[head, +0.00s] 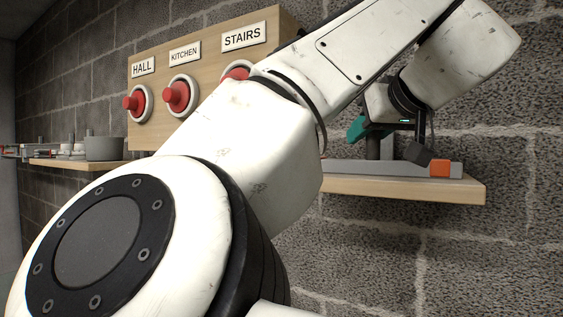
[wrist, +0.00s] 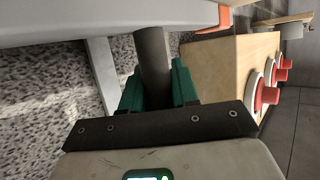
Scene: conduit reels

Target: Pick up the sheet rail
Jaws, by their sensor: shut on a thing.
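The sheet rail (head: 395,170) appears to be the long grey bar with an orange block near its right end in the head view. It lies along the right wooden shelf; I cannot tell whether it touches the shelf. It also fills the top of the wrist view as a pale grey body (wrist: 90,22). A dark round post (wrist: 153,60) runs from it to my gripper (wrist: 160,92). The green jaws are shut around this post. In the head view my gripper (head: 372,132) is over the rail, partly hidden by my arm, as is the rail's left end.
A wooden board (head: 205,58) with red buttons labelled HALL, KITCHEN and STAIRS hangs left of the right shelf (head: 400,190). A grey pot (head: 104,149) stands on the far left shelf (head: 75,164). A block wall is close behind. Space in front of the right shelf is clear.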

